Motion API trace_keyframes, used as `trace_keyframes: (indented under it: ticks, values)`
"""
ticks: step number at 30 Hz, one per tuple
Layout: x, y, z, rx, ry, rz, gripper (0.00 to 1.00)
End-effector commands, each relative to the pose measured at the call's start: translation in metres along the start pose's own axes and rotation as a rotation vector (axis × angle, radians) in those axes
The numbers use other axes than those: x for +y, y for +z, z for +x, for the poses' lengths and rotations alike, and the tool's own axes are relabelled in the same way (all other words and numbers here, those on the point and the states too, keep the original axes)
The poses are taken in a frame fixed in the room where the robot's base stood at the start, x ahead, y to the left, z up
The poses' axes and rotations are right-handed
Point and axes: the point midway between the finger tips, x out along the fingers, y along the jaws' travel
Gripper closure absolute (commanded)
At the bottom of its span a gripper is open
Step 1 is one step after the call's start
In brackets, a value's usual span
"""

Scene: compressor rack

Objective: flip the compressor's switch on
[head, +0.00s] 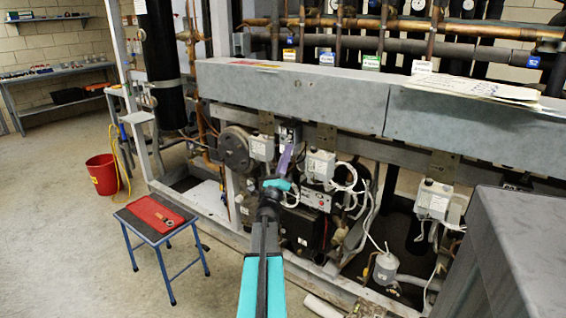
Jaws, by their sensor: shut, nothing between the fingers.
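The compressor rack is a grey steel frame with a long grey beam (300,92) across it. A small dark grey box (290,132) is mounted below the beam and looks like the switch box. Its switch lever is too small to make out. My gripper (286,151) has purple fingers, which are shut and empty. The fingertips point up at the lower part of this box and overlap it in the picture; I cannot tell whether they touch. My teal and black arm reaches up from the bottom and hides part of the compressor machinery (305,235) behind it.
Light grey boxes with white cables (320,166) hang right of my gripper, and a round grey disc (235,148) sits left. A blue-legged stool (150,222) with a red cloth and tool stands at left. A red bucket (102,175) stands behind it. The left floor is open.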

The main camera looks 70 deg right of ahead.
Motion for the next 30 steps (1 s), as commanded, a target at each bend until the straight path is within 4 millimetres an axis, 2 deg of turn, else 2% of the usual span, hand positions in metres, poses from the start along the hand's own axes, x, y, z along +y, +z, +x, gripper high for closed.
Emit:
trace_keyframes:
  ticks: [12,13,18,30]
  values:
    - [0.0,0.0,0.006,0.0,0.0,0.0,1.0]
    - [-0.009,0.007,-0.005,-0.001,0.002,0.002,1.0]
    - [0.0,0.002,0.004,0.002,0.003,0.001,1.0]
    - [-0.009,-0.011,0.011,0.045,0.016,-0.006,1.0]
